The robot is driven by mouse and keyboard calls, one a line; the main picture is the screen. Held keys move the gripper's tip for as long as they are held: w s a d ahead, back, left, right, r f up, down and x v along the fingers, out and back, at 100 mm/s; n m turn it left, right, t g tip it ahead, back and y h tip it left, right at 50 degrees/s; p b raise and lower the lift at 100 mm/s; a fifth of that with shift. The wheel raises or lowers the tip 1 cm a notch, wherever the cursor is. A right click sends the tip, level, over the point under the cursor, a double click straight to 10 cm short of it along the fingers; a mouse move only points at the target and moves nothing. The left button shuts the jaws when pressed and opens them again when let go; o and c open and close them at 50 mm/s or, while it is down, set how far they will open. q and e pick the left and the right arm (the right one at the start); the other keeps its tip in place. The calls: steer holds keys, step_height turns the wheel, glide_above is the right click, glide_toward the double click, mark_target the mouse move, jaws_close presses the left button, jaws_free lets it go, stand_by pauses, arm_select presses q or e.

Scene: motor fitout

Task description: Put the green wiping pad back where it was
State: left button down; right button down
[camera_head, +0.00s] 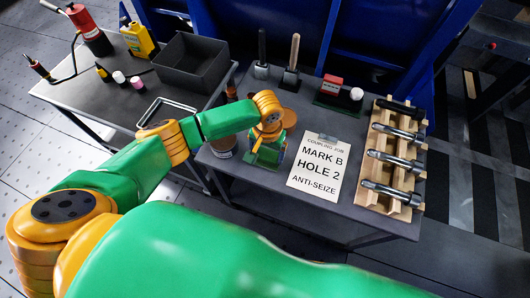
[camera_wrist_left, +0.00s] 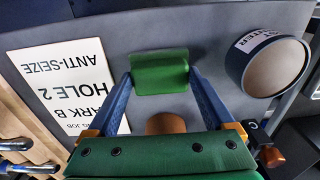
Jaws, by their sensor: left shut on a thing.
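The green wiping pad (camera_wrist_left: 160,72) is a small green block between the fingertips of my left gripper (camera_wrist_left: 160,75) in the left wrist view. The two blue fingers are shut on its ends. In the head view my left gripper (camera_head: 268,152) points down over the right-hand table, just left of the white note. My own wrist and gripper hide much of the pad there. I cannot tell whether the pad touches the tabletop. My right gripper is not in view.
The white note (camera_head: 318,164) lies beside the gripper. A round labelled container (camera_wrist_left: 272,66) stands on its other side. A wooden rack (camera_head: 390,165) with several metal shafts stands at the right edge. Upright tools (camera_head: 291,72) and a red-topped block (camera_head: 332,84) stand behind.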

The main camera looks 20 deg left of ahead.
mark_target(267, 157)
arm_select(q)
jaws_free()
steer(key=shift+s+d, duration=0.1)
steer(key=shift+r, duration=0.1)
step_height(267, 157, up, 12)
steer(key=p, duration=0.2)
steer(key=shift+s+p, duration=0.2)
steer(key=shift+p, duration=0.1)
